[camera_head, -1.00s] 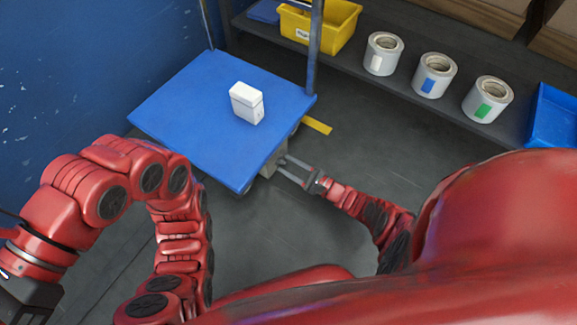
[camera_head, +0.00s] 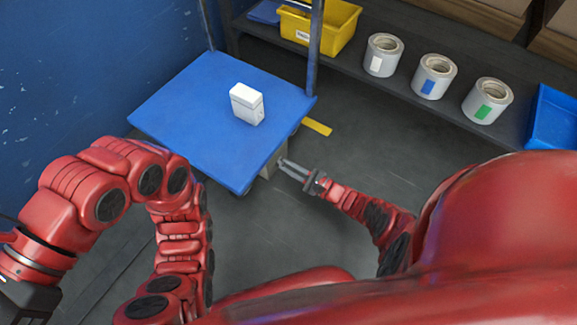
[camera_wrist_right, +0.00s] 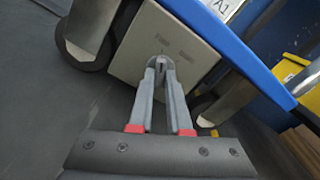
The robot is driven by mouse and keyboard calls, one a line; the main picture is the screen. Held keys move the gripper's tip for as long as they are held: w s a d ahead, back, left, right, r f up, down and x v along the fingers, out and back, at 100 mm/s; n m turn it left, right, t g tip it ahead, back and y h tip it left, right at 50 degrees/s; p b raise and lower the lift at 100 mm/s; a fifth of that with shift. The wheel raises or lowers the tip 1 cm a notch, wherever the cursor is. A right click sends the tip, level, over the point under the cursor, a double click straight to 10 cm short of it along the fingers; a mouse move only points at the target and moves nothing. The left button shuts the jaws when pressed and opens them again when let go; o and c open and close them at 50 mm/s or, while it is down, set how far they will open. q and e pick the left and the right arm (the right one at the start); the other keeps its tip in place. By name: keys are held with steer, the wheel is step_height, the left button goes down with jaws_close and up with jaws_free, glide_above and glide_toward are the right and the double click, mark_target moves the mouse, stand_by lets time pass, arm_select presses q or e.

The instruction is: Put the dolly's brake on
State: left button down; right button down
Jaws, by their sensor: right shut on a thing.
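The dolly (camera_head: 185,115) has a blue deck, with a white box (camera_head: 246,104) on top. Below its near right edge is a beige panel (camera_head: 266,172). In the right wrist view, the panel (camera_wrist_right: 192,62) bears faint words too blurred to read surely. My right gripper (camera_head: 284,164) is at this panel. In the right wrist view, its fingertips (camera_wrist_right: 160,64) are shut on a small dark brake lever (camera_wrist_right: 160,64), mostly hidden between them. My left arm shows at the left, but I cannot make out its gripper.
Dolly wheels (camera_wrist_right: 84,50) flank the panel. A shelf on the right holds a yellow bin (camera_head: 325,30), several white rolls (camera_head: 434,76) and a blue bin (camera_head: 553,118). A yellow floor strip (camera_head: 317,127) lies beside the dolly. A blue wall (camera_head: 85,70) stands left.

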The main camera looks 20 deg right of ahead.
steer(key=shift+m, duration=0.3)
steer(key=m+b, duration=0.1)
steer(key=m, duration=0.4)
steer(key=shift+s+f+m, duration=0.1)
steer(key=shift+m, duration=0.3)
arm_select(q)
steer(key=shift+s+d+f+g+h+b, duration=0.2)
steer(key=shift+f+g+h+b, duration=0.1)
steer(key=shift+f+g, duration=0.2)
steer(key=shift+s+d+f+g+h+b, duration=0.1)
steer(key=shift+s+f+g+h+b, duration=0.15)
steer(key=shift+f+g, duration=0.2)
arm_select(e)
steer(key=m, duration=0.5)
arm_select(q)
steer(key=shift+w+g, duration=0.1)
steer(key=shift+g, duration=0.15)
arm_select(e)
steer(key=shift+m, duration=0.3)
steer(key=c, duration=0.9)
jaws_free()
steer(key=shift+o, duration=0.2)
